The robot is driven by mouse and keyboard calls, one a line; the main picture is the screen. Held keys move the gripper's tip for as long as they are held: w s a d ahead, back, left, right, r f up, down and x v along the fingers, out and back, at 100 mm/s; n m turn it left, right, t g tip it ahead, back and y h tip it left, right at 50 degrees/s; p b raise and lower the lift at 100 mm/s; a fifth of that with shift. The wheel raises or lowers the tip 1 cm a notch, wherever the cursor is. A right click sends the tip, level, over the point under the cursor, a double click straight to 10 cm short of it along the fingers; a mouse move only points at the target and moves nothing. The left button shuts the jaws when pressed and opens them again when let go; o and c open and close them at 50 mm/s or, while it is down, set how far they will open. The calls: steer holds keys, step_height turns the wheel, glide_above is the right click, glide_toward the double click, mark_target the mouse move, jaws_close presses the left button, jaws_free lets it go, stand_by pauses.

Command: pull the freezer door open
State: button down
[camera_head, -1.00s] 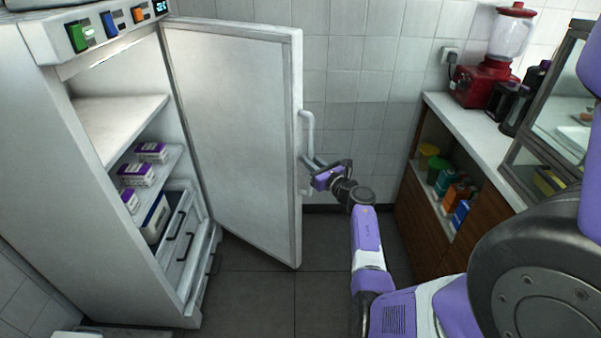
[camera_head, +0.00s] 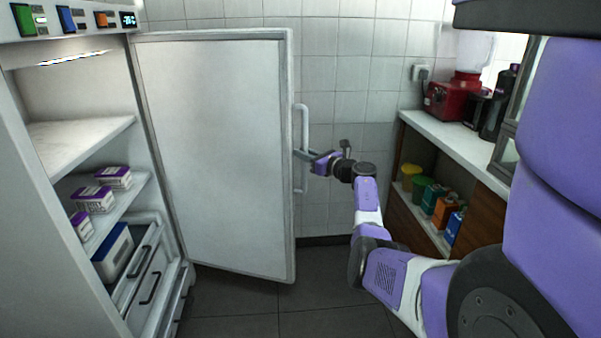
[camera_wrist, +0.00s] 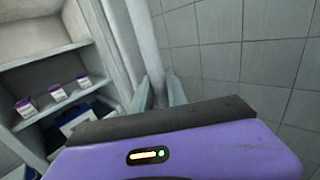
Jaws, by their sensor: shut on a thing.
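The freezer door (camera_head: 215,150) stands wide open, swung out to the right of the freezer cabinet (camera_head: 40,190). Its vertical bar handle (camera_head: 304,125) is on the door's right edge. My gripper (camera_head: 305,156) is at the handle, at about its middle, and shut on it. In the wrist view the gripper's fingers (camera_wrist: 158,97) close around the handle (camera_wrist: 145,40), with part of the grip hidden behind my purple wrist housing.
Inside the freezer, small white-and-purple boxes (camera_head: 96,199) sit on a shelf above drawers (camera_head: 145,275). At right, a counter (camera_head: 455,140) holds a red blender (camera_head: 452,97); colored containers (camera_head: 423,187) stand on a shelf below it. Dark floor (camera_head: 310,310) is clear before the door.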

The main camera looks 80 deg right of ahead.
steer(key=shift+w+d+f+b, duration=0.1)
steer(key=shift+w+d+b, duration=0.05)
steer(key=shift+d+b, duration=0.6)
steer(key=shift+w+d+b, duration=0.15)
steer(key=shift+d+b, duration=0.35)
steer(key=shift+b, duration=0.35)
steer(key=shift+s+d+b, duration=0.15)
steer(key=shift+d+b, duration=0.15)
steer(key=shift+b, duration=0.05)
steer(key=shift+s+d, duration=0.1)
steer(key=shift+d, duration=0.05)
steer(key=shift+s+d, duration=0.1)
steer(key=shift+s, duration=0.1)
steer(key=c, duration=1.3)
jaws_free()
steer(key=shift+s, duration=0.1)
steer(key=shift+p+v, duration=1.15)
steer(key=shift+v, duration=2.75)
steer(key=shift+c, duration=0.3)
